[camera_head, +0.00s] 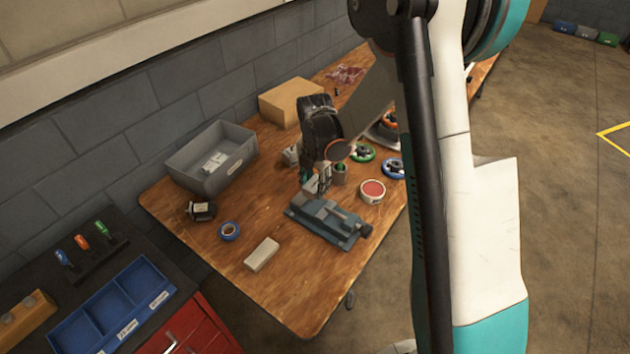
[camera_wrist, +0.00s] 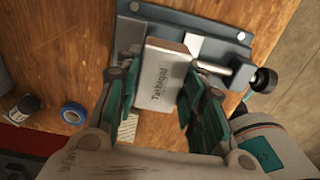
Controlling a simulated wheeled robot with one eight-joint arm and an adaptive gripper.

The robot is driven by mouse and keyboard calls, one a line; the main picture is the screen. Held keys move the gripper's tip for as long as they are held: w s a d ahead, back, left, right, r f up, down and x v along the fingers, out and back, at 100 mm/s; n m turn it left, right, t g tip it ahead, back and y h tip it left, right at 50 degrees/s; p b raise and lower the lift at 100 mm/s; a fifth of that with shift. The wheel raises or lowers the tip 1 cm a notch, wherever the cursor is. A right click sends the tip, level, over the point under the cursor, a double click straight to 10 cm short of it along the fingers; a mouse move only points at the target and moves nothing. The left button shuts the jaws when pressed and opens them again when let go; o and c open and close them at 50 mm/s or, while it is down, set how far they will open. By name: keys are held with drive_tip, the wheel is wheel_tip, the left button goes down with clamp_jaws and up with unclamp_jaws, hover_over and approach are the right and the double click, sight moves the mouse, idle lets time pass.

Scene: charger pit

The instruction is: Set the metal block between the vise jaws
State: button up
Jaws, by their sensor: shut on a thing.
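The metal block (camera_wrist: 164,76) is a silver-grey box with dark lettering on its face. My gripper (camera_wrist: 163,62) is shut on it, a finger on either side in the wrist view. In the head view my gripper (camera_head: 317,182) is small and dark above the table, with the pale block (camera_head: 311,188) partly hidden at its fingertips. The blue-grey vise (camera_head: 325,220) lies on the table just in front of the block. In the wrist view the vise (camera_wrist: 206,28) is beyond the block, which covers part of it. The block's height over the vise is unclear.
A red-topped round tin (camera_head: 372,191) stands close right of the vise. A pale block (camera_head: 262,254), a blue tape roll (camera_head: 229,231) and a grey bin (camera_head: 212,160) are to the left. Bare wood lies around the vise's left and front.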

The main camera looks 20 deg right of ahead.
sight(315, 184)
drive_tip(key=shift+f+b, duration=1.2)
drive_tip(key=shift+f, duration=1)
drive_tip(key=shift+f+b, duration=0.5)
drive_tip(key=shift+f, duration=0.1)
drive_tip(key=o, duration=1.3)
drive_tip(key=shift+o, duration=0.2)
wheel_tip(315, 184, up, 12)
